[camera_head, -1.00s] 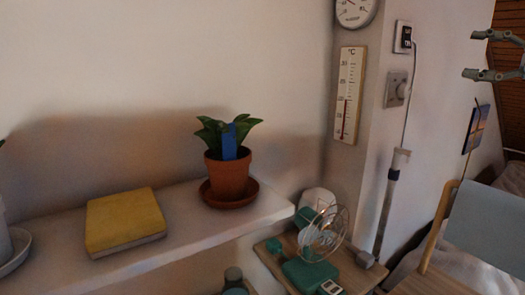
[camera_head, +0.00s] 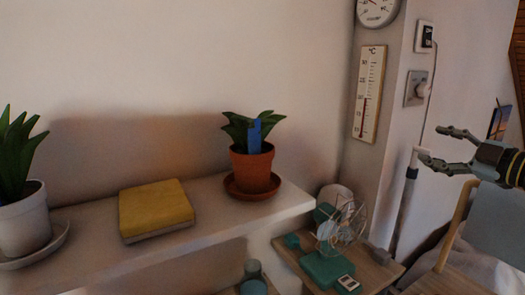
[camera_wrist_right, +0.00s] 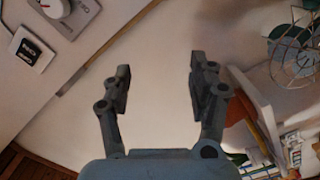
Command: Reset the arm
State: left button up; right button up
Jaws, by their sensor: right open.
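My right gripper (camera_head: 436,148) comes in from the right edge of the head view, raised in the air in front of the wall. Its two fingers are spread apart with nothing between them. In the right wrist view the same gripper (camera_wrist_right: 158,80) shows both fingers wide apart, with only pale wall behind the gap. My left gripper is not in view.
A shelf (camera_head: 100,258) holds a yellow book (camera_head: 156,207), a terracotta pot (camera_head: 254,170) with a plant and a white pot (camera_head: 22,222). A teal fan (camera_head: 325,265) stands on a low table. A thermometer (camera_head: 369,95) hangs on the wall. A chair (camera_head: 495,225) stands below my right gripper.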

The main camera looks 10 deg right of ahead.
jog(key=s+a+f+m+g+h, duration=0.6)
jog(key=s+a+f+m, duration=0.3)
jog(key=s+a+f, duration=0.55)
jog(key=s+a+f+m+g+y, duration=0.1)
jog(key=s+a+m+g, duration=0.1)
jog(key=s+a+g, duration=0.45)
jog(key=s+a+f+m+g, duration=0.1)
jog(key=s+a+f+m, duration=0.15)
jog(key=s, duration=0.65)
notch_tip(320, 180, down, 37)
jog(key=s+d+g+b, duration=0.1)
jog(key=s+d+b, duration=0.15)
jog(key=b, duration=0.95)
jog(key=s+f+b, duration=0.4)
jog(key=s+f, duration=0.5)
jog(key=f, duration=0.4)
jog(key=s+d+f+g+b, duration=0.1)
jog(key=s+f+b, duration=0.4)
jog(key=s+f, duration=0.4)
notch_tip(320, 180, down, 4)
jog(key=shift+s+f, duration=0.15)
jog(key=shift+s, duration=0.05)
